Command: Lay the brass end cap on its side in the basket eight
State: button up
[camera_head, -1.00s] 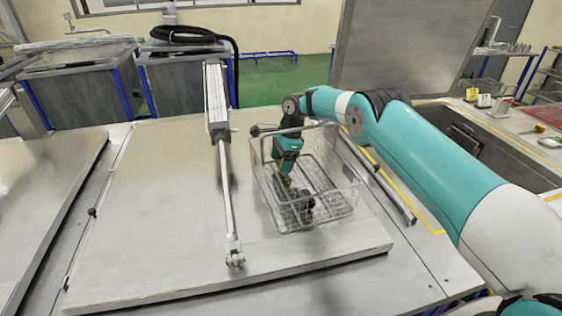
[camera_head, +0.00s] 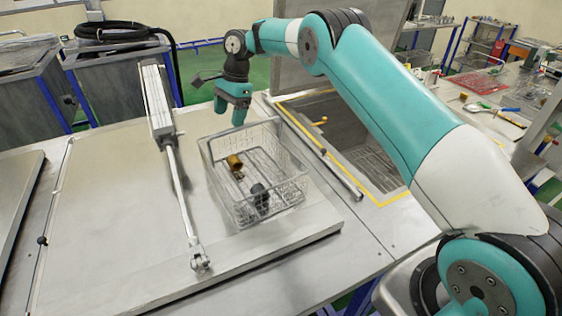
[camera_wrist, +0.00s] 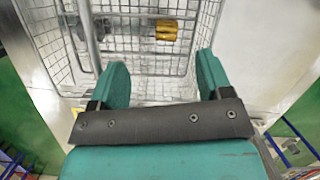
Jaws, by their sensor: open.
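The brass end cap (camera_head: 234,162) lies on its side inside the wire basket (camera_head: 215,190), toward its back left in the head view. In the wrist view the cap (camera_wrist: 166,30) lies on the mesh floor near the top of the picture. My gripper (camera_head: 229,112) is above and behind the basket's back edge, apart from the cap. In the wrist view its two fingers (camera_wrist: 160,80) are spread with nothing between them. No marking that tells the basket's number can be read.
A dark fitting (camera_head: 260,197) is also in the basket, toward the front. A pneumatic cylinder (camera_head: 158,105) with its rod lies left of the basket on the large lid (camera_head: 110,200). An open tank (camera_head: 365,155) edged in yellow lies to the right.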

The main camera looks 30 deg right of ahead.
jog(key=s+a+r+n, duration=0.3)
jog(key=s+r+n, duration=0.2)
jog(key=s+r, duration=0.3)
jog(key=s+a+r+n, duration=0.2)
jog(key=s+r+n, duration=0.35)
jog(key=s, duration=0.45)
jog(key=s+d+n+y, duration=0.1)
jog(key=s+n, duration=0.9)
jog(key=s, duration=1.5)
jog(key=shift+s+d+f+n, duration=0.35)
jog(key=shift+s+d, duration=0.05)
jog(key=shift+d, duration=0.1)
